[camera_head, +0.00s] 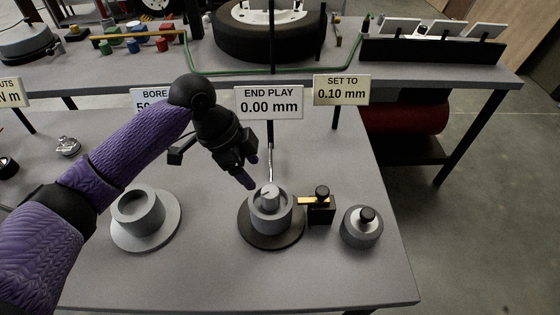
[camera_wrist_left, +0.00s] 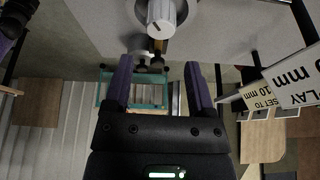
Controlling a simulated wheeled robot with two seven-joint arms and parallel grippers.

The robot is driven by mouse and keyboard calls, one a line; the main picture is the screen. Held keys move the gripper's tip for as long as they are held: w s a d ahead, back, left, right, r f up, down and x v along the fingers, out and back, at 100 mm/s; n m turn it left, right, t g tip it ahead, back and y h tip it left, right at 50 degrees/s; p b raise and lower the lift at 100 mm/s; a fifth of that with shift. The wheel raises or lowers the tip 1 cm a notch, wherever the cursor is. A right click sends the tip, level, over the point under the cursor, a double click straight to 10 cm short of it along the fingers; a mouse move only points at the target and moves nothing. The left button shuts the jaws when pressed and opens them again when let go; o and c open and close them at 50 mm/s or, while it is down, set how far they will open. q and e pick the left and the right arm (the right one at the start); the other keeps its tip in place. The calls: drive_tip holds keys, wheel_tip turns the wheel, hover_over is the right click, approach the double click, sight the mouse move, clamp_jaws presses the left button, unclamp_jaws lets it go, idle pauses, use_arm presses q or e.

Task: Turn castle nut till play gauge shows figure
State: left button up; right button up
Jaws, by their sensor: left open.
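A grey hub (camera_head: 270,213) stands on a dark round base on the bench. A light-grey round piece (camera_head: 270,192) sits in its middle; I cannot make out castle nut slots on it. The END PLAY sign (camera_head: 268,103) behind it reads 0.00 mm. The SET TO sign (camera_head: 341,89) reads 0.10 mm. My left gripper (camera_head: 248,174) is above and just left of the hub, apart from it. In the left wrist view the left gripper (camera_wrist_left: 160,88) is open and empty, with a pale round part (camera_wrist_left: 161,18) with a dark mark beyond the fingers. My right gripper is not in view.
A grey ring on a disc (camera_head: 145,220) stands left of the hub. A black block with a brass strip (camera_head: 320,210) and a round grey piece with a black knob (camera_head: 362,227) stand to its right. The bench front is clear. A tyre (camera_head: 270,45) lies on the rear bench.

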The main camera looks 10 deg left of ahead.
sight(269, 192)
use_arm(q)
drive_tip(key=b+x, duration=0.3)
drive_tip(key=x, duration=0.5)
drive_tip(key=shift+d+f, duration=0.15)
drive_tip(key=shift+f, duration=0.1)
drive_tip(key=shift+d+f, duration=0.15)
drive_tip(key=shift+f, duration=0.2)
drive_tip(key=shift+w, duration=0.1)
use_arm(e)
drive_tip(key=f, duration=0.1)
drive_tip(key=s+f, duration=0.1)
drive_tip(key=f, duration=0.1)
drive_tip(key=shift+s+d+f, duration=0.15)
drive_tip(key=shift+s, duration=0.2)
